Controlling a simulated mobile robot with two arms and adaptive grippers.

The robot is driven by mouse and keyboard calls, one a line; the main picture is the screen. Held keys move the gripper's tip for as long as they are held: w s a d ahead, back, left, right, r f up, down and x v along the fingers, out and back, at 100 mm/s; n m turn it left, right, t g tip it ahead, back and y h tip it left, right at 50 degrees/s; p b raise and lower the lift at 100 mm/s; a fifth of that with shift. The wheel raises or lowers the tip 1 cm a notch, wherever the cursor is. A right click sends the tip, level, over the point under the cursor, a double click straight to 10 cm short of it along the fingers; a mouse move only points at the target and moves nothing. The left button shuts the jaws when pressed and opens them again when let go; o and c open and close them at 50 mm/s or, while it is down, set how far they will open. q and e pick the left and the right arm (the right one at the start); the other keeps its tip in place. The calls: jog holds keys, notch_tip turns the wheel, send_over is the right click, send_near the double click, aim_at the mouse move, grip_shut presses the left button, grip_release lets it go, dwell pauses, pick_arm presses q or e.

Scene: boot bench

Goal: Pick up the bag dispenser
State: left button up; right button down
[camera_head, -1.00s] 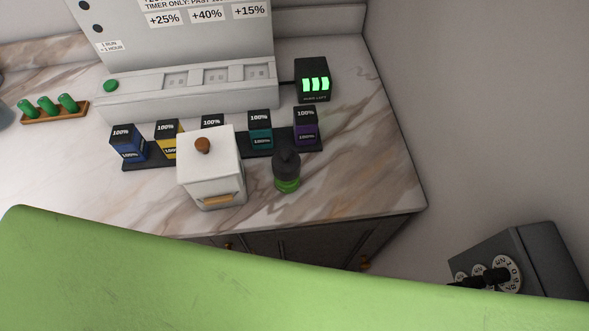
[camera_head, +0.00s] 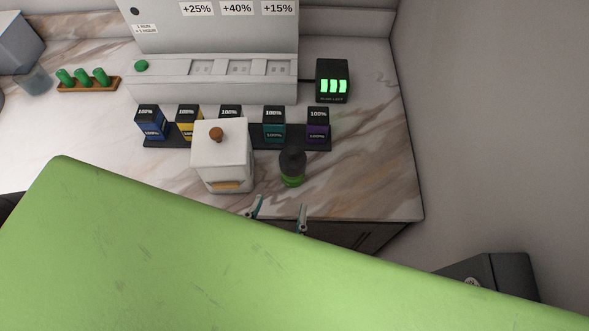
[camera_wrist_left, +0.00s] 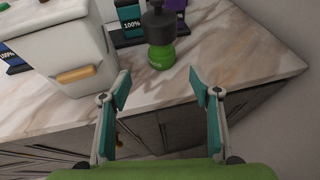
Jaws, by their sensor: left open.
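A small black-topped green bottle-shaped object (camera_head: 292,168), which may be the bag dispenser, stands upright near the counter's front edge. It also shows in the left wrist view (camera_wrist_left: 160,50), with small unreadable white print on its green base. My left gripper (camera_head: 278,212) is open and empty at the counter's front edge, in front of this object and apart from it. In the left wrist view my left gripper (camera_wrist_left: 160,90) has its two teal-padded fingers spread, with the object beyond the gap between them. My right gripper is not in view.
A white lidded box (camera_head: 222,160) with a wooden knob stands close left of the object. Behind are several coloured 100% boxes on a dark strip (camera_head: 160,143) and a grey machine (camera_head: 200,85). The counter (camera_head: 365,170) is bare at right. A large green surface covers the foreground.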

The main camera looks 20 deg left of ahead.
aim_at(291, 180)
pick_arm(q)
jog(key=x, duration=0.7)
jog(key=shift+w+f, duration=0.2)
jog(key=shift+w, duration=0.05)
jog(key=x, duration=0.2)
jog(key=b+x, duration=0.1)
jog(key=x, duration=0.2)
jog(key=shift+d, duration=0.15)
jog(key=shift+c, duration=1.1)
jog(key=c, duration=1.1)
